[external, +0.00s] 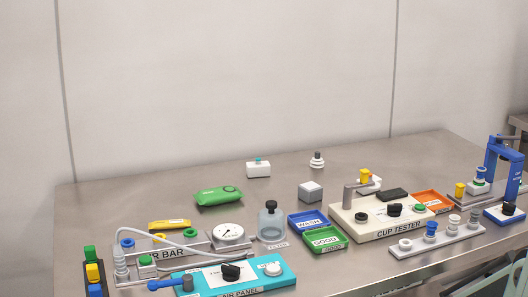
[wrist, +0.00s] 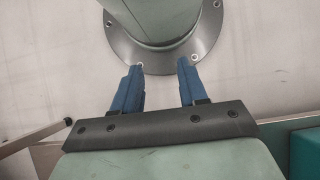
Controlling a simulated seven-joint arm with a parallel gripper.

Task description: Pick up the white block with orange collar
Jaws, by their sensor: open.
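No orange collar can be made out on any block. In the external view a white block with a teal top (external: 258,169) sits at the back of the steel table. A small white piece with dark rings (external: 317,160) stands to its right. A white piece (external: 371,186) is partly hidden behind the cup tester, near a yellow cap. My gripper (wrist: 160,65) shows only in the wrist view, with two blue fingers apart and nothing between them. It faces a round bolted flange and a pale wall, away from the table objects.
The cup tester (external: 375,224), green GOOD tray (external: 325,239), blue WASH tray (external: 307,222) and orange tray (external: 432,201) fill the middle right. A glass filter bottle (external: 271,222), gauge (external: 228,234) and teal air panel (external: 246,281) stand front left. The table's back left is clear.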

